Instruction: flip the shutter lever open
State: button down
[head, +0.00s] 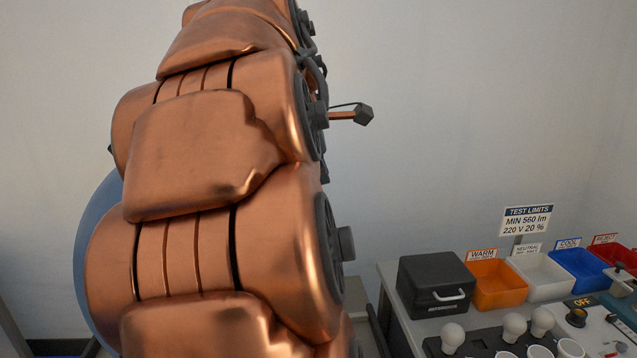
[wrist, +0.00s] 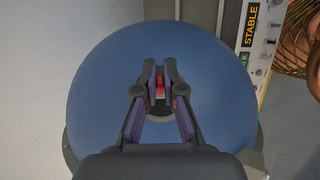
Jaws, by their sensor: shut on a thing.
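A large blue sphere (wrist: 95,95) fills most of the wrist view. In the head view only its left edge (head: 97,225) shows behind my copper arm. My gripper (wrist: 159,78) is over the middle of the sphere, its fingers close together on a small red piece, the shutter lever (wrist: 160,91). The fingers hide most of the lever, and its angle cannot be told. A dark round spot around the fingertips is partly hidden. My gripper and the lever are out of sight in the head view.
A panel marked STABLE (wrist: 252,25) stands right of the sphere. In the head view, a bench at the right holds a black box (head: 435,282), an orange WARM bin (head: 497,285), other coloured bins and several white bulbs (head: 453,336). A TEST LIMITS sign (head: 527,218) stands behind.

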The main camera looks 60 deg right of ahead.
jog(key=m+h+b, duration=0.1)
jog(key=b, duration=0.1)
jog(key=a+f+m+t+h+b, duration=0.1)
jog(key=m+b, duration=0.1)
jog(key=m+h+b, duration=0.1)
jog(key=b, duration=0.1)
jog(key=shift+s+a+f+m, duration=0.2)
jog(key=shift+s+f+m, duration=0.05)
jog(key=shift+s+m, duration=0.15)
jog(key=shift+t, duration=0.3)
jog(key=c, duration=1.6)
grip_release()
jog(key=shift+o, duration=0.2)
jog(key=shift+r, duration=0.15)
notch_tip(320, 180, up, 10)
jog(key=shift+f, duration=0.2)
